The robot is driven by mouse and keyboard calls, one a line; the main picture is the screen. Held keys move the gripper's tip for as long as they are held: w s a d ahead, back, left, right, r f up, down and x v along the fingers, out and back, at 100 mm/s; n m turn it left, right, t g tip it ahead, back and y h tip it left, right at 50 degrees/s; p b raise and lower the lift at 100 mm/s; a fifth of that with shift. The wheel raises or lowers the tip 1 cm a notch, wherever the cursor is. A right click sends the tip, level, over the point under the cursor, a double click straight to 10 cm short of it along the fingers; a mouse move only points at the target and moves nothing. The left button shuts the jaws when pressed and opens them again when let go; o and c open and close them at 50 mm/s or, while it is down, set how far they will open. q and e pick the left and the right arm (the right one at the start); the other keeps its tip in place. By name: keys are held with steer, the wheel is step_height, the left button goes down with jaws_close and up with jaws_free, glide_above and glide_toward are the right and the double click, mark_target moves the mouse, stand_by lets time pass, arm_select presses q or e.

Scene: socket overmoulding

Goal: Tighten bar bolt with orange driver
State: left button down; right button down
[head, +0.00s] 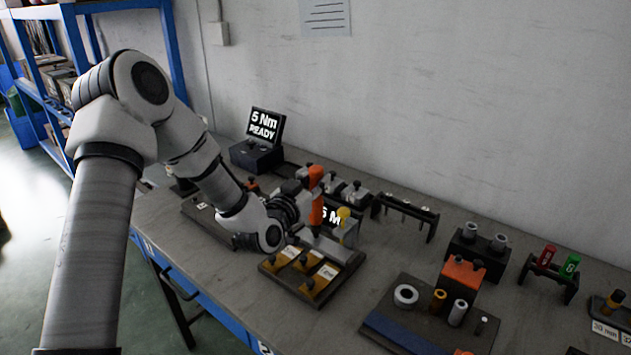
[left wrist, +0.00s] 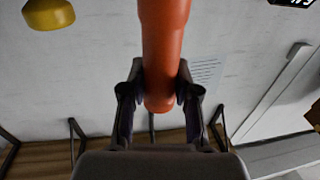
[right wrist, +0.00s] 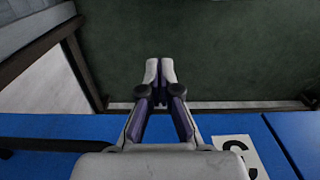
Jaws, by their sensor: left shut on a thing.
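The orange driver (head: 316,210) is upright above the back of a tray with yellow inserts (head: 305,293). My left gripper (head: 304,203) is shut on its orange handle. In the left wrist view the handle (left wrist: 165,50) is between the fingers of my left gripper (left wrist: 160,95). A grey bar (head: 328,246) lies along the back of this tray, below the driver. The bar bolt cannot be made out, nor whether the driver's tip touches it. My right gripper (right wrist: 159,70) is shut and empty, over the table's blue front edge and the floor.
A "5 Nm READY" display (head: 264,125) stands at the back left. A yellow-topped stand (head: 345,225) is just right of the driver. A black rack (head: 405,212) and a dark tray with rings and pegs (head: 400,318) stand to the right. Bare table lies between the trays.

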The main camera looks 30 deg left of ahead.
mark_target(316, 201)
arm_select(q)
steer(key=shift+s+d+f+b, duration=0.1)
steer(key=shift+f+b, duration=1.2)
steer(key=shift+f, duration=0.3)
stand_by(2.0)
steer(key=shift+r+p, duration=0.65)
steer(key=shift+r, duration=0.05)
steer(key=shift+r+p, duration=1.4)
steer(key=shift+r, duration=0.55)
steer(key=shift+f, duration=0.1)
